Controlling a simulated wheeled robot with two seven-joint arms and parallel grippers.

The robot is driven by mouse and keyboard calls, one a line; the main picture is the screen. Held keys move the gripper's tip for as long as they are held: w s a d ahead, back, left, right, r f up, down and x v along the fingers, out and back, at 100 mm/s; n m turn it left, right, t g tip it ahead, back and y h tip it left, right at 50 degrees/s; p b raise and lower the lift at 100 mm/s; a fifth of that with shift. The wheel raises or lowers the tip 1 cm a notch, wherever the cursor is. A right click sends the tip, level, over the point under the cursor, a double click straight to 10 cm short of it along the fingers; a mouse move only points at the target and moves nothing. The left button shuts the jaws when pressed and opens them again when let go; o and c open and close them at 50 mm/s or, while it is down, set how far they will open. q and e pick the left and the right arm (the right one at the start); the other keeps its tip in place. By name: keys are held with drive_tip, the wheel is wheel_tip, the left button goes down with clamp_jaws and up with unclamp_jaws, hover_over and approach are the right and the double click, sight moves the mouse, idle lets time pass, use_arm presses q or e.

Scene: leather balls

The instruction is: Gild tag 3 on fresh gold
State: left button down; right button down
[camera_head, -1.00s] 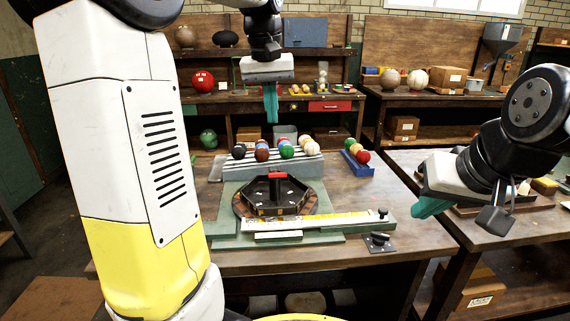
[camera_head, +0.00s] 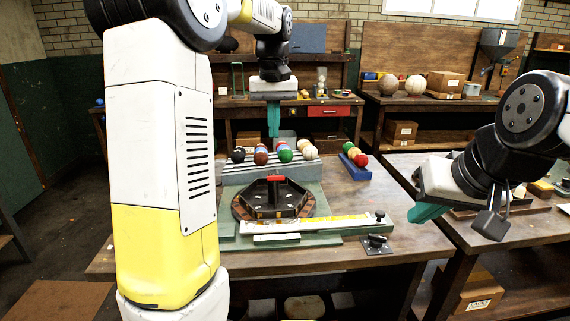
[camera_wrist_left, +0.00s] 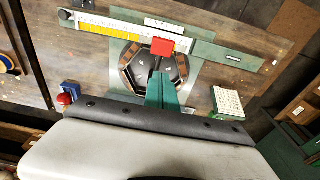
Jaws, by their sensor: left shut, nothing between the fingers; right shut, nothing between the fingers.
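A black hexagonal tray (camera_head: 292,209) with a red handle (camera_head: 276,178) stands on a round brown base (camera_head: 243,208) on the middle bench. In the left wrist view the red handle (camera_wrist_left: 162,46) lies just beyond my fingertips. A yellow-and-white marked strip (camera_head: 318,224) lies in front of the tray. I cannot make out tag 3 or any gold on it. Several coloured balls (camera_head: 286,156) sit on a striped rack (camera_head: 240,172) behind the tray. My left gripper (camera_head: 273,134) is shut and empty, above and behind the rack in the head view. My right gripper (camera_head: 422,218) is shut and empty over the right-hand side.
A blue holder (camera_head: 354,171) with several balls stands right of the rack. A small black fixture (camera_head: 376,244) sits at the bench's front right. A second bench (camera_head: 478,235) stands on the right. Shelves with boxes and a red drawer (camera_head: 329,111) stand behind.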

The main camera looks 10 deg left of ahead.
sight(274, 177)
use_arm(q)
drive_tip(key=f, duration=0.6)
drive_tip(key=shift+w+a, duration=0.1)
drive_tip(key=shift+w, duration=0.15)
drive_tip(key=f, duration=0.1)
drive_tip(key=s+f, duration=0.1)
drive_tip(key=f, duration=0.1)
drive_tip(key=shift+s+d+f, duration=0.2)
drive_tip(key=shift+f, duration=0.25)
drive_tip(key=shift+s, duration=0.1)
